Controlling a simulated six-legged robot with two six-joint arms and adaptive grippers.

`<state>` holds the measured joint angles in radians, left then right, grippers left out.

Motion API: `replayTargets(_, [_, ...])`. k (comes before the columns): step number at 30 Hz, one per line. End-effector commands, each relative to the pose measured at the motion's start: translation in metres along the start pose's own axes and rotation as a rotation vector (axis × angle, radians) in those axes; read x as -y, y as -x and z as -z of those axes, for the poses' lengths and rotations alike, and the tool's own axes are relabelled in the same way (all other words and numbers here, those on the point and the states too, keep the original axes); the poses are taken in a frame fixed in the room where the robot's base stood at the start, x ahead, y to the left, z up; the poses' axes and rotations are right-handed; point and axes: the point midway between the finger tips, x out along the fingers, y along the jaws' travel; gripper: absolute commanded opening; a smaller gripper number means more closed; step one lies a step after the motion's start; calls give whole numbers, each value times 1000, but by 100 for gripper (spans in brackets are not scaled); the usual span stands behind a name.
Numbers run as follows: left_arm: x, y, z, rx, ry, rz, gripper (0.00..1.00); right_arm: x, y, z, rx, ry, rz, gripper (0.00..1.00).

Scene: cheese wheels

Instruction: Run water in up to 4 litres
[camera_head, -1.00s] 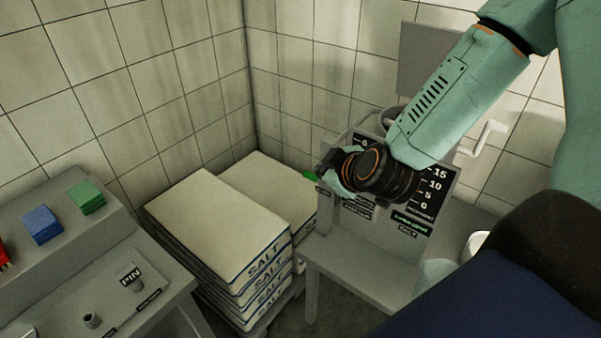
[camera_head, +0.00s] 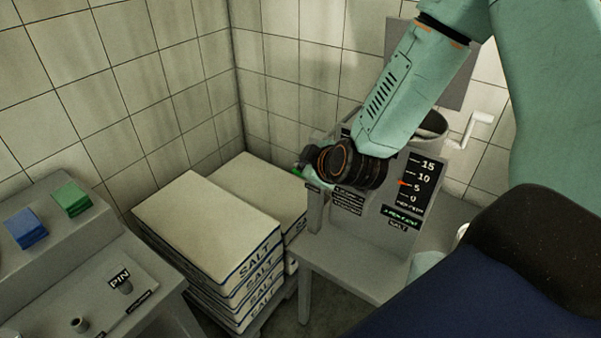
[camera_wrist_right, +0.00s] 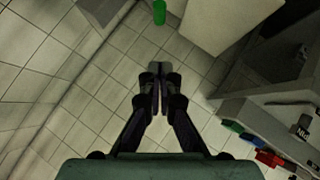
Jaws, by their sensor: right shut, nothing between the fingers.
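A grey machine (camera_head: 375,245) stands on a grey stand by the tiled wall. Its black gauge (camera_head: 420,180) reads 15, 10, 5, 0 from top to bottom. A red pointer (camera_head: 404,183) sits close to the 5 mark. My right gripper (camera_head: 305,168) is at the machine's upper left corner, partly hidden by its own wrist. In the right wrist view my right gripper (camera_wrist_right: 156,75) is shut and empty. A green cylinder (camera_wrist_right: 160,12) lies beyond its fingertips, apart from them. A bit of green (camera_head: 298,170) shows beside the gripper in the head view. My left gripper is not in view.
Stacked salt sacks (camera_head: 215,230) stand left of the machine. A grey console (camera_head: 70,285) with green (camera_head: 71,198) and blue (camera_head: 25,228) blocks is at lower left. A white crank (camera_head: 470,130) is at the machine's right. Tiled walls close off the back.

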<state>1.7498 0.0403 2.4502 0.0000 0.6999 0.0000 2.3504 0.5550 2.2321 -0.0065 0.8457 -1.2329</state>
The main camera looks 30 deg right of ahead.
Motion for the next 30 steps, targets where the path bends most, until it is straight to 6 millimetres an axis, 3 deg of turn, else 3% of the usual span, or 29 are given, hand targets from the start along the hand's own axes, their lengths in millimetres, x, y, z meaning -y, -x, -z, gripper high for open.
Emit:
replayTargets(9, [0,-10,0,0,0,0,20,2,-59,-1,0,4,0,0])
replayTargets(12, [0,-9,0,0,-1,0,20,1,-68,-14,3,-2,1,0])
replayTargets(19, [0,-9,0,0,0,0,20,0,-82,-27,1,-1,0,0])
replayTargets(30, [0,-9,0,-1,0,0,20,0,-83,-28,0,-1,0,0])
